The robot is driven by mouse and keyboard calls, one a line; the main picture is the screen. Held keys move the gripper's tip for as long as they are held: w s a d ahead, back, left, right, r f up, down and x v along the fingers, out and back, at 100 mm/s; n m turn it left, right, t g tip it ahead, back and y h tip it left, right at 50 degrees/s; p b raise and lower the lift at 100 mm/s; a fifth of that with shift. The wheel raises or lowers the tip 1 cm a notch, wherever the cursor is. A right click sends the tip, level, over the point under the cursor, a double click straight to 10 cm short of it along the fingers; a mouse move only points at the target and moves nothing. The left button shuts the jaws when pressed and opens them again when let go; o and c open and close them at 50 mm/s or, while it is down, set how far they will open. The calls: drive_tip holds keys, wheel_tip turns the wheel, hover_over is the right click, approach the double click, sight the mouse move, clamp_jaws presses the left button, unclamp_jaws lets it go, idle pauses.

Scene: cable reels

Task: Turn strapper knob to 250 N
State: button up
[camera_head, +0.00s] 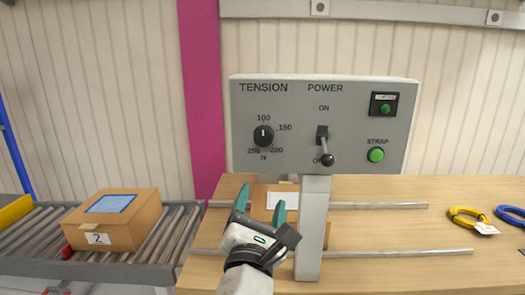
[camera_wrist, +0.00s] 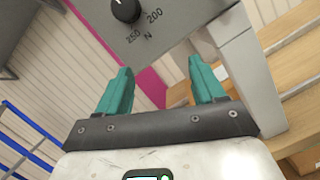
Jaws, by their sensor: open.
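The black tension knob (camera_head: 263,136) sits on the left of the grey strapper panel (camera_head: 350,95). Its white mark points up, toward 100. The dial also carries 150, 200 and 250, with N below. In the wrist view the knob (camera_wrist: 125,9) is at the top edge, partly cut off, with 200 and 250 visible on the panel. My gripper (camera_head: 261,204) is open and empty, below the knob and apart from it. Its two green fingers also show in the wrist view (camera_wrist: 160,78), with nothing between them.
The power lever (camera_head: 327,159) points down, partly covering its lower label. A green strap button (camera_head: 376,155) is at right. A grey post (camera_head: 312,225) stands right of my gripper. A box (camera_head: 120,220) is on the roller conveyor; another (camera_head: 283,189) is behind my gripper.

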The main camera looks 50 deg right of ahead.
drive_tip(key=n+h, duration=0.2)
approach(263, 139)
drive_tip(key=s+a+f, duration=0.1)
drive_tip(key=f, duration=0.1)
drive_tip(key=r, duration=0.1)
drive_tip(key=shift+n, duration=0.3)
drive_tip(key=p+x, duration=0.2)
drive_tip(key=x, duration=0.8)
drive_tip(key=shift+w+r, duration=0.25)
drive_tip(key=c, duration=1)
